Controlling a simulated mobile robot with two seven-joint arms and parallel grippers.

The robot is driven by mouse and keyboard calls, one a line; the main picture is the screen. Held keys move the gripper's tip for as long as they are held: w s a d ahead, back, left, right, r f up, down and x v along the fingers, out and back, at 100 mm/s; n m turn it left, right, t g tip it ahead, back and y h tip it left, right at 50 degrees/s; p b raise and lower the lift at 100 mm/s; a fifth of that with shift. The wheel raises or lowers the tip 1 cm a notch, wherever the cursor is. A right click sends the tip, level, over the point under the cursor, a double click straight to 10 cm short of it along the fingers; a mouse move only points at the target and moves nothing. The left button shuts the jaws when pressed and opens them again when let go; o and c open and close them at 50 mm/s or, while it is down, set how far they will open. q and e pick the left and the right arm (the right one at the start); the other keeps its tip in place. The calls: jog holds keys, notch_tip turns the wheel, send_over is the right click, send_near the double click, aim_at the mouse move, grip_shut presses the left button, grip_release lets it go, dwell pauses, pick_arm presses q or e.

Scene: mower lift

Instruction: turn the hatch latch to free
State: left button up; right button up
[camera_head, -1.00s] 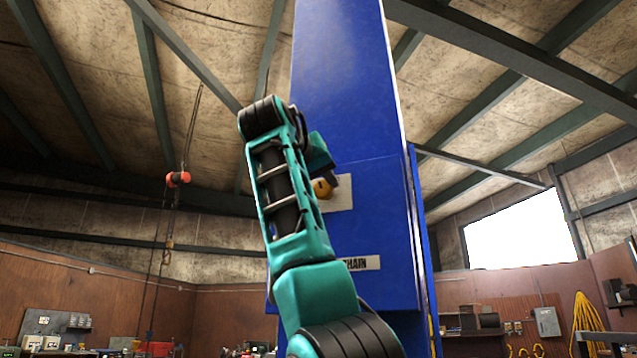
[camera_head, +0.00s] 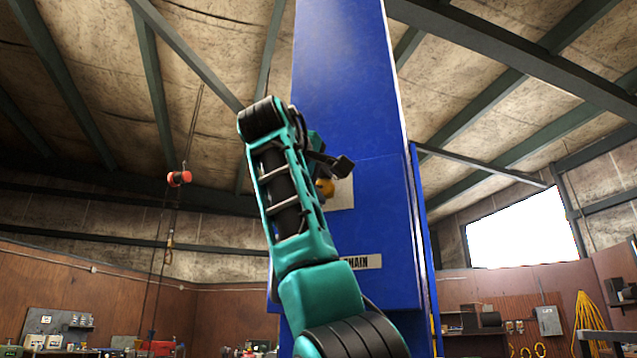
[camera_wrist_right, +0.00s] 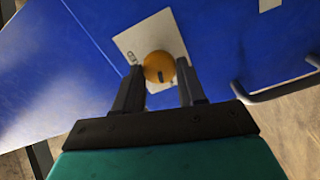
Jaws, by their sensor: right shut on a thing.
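The hatch latch is a yellow-orange round knob (camera_head: 325,188) on a pale plate (camera_head: 343,194) on the front of the tall blue column (camera_head: 365,225). In the right wrist view, the knob (camera_wrist_right: 158,67) shows a short dark mark on its face and sits between the two fingers. My right gripper (camera_wrist_right: 160,82) is shut on the knob. In the head view, my right gripper (camera_head: 331,174) is partly hidden behind its own teal arm, with one dark finger sticking out to the right. Part of the knob and plate is hidden there. My left gripper is out of view.
A label (camera_head: 363,262) ending in "HAIN" sits below the latch, partly covered by my arm. A dark bar handle (camera_wrist_right: 276,92) shows at the right of the wrist view. A red hoist piece (camera_head: 179,178) hangs at left, apart from the column.

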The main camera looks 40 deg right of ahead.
jog(key=shift+n, duration=1.5)
jog(key=o, duration=1)
jog(key=shift+o, duration=0.2)
jog(key=shift+a, duration=0.1)
jog(key=b+v, duration=0.2)
jog(key=v, duration=1)
jog(key=shift+s+a, duration=0.2)
jog(key=shift+a, duration=0.15)
